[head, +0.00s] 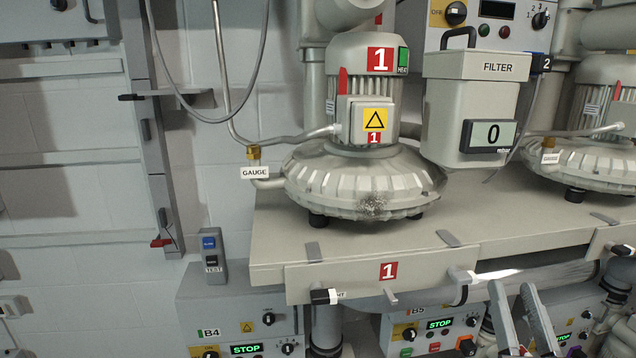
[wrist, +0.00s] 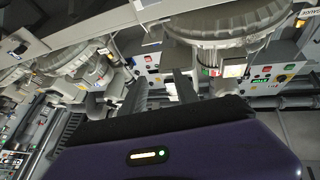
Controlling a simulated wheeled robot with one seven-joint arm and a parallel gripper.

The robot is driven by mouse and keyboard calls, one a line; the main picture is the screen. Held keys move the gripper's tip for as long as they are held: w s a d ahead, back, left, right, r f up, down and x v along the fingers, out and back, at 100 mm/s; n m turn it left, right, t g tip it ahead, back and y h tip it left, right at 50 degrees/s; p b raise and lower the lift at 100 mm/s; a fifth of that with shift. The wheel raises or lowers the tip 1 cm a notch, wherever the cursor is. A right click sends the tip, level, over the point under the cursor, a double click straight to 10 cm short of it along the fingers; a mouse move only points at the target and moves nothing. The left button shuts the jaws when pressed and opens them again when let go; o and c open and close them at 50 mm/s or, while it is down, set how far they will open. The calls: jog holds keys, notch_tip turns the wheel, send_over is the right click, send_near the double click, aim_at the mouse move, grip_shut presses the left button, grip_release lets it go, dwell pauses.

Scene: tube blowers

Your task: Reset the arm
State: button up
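My gripper (head: 511,288) shows at the lower right of the head view. Its two grey fingers point up and stand apart, with nothing seen between them. It is in front of the shelf's front edge and the lower control boxes. In the wrist view my gripper (wrist: 160,78) also shows two separated fingers beyond its dark purple body. The rest of my arm is mostly outside the head view.
Blower 1 (head: 362,180) sits on a beige shelf (head: 470,222), beside a filter box (head: 470,95) reading 0. Below are control boxes B4 (head: 228,315) and B5 (head: 415,330), both showing STOP. A pale pipe (head: 540,275) runs under the shelf near my gripper.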

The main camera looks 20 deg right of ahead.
jog(key=s+a+f+n+g+y, duration=0.5)
jog(key=s+a+f+y, duration=0.7)
jog(key=s+a+f, duration=0.8)
jog(key=s+a+n, duration=0.1)
jog(key=n, duration=0.1)
jog(key=shift+a+f+n, duration=0.2)
jog(key=shift+f+n, duration=0.1)
jog(key=shift+f, duration=0.05)
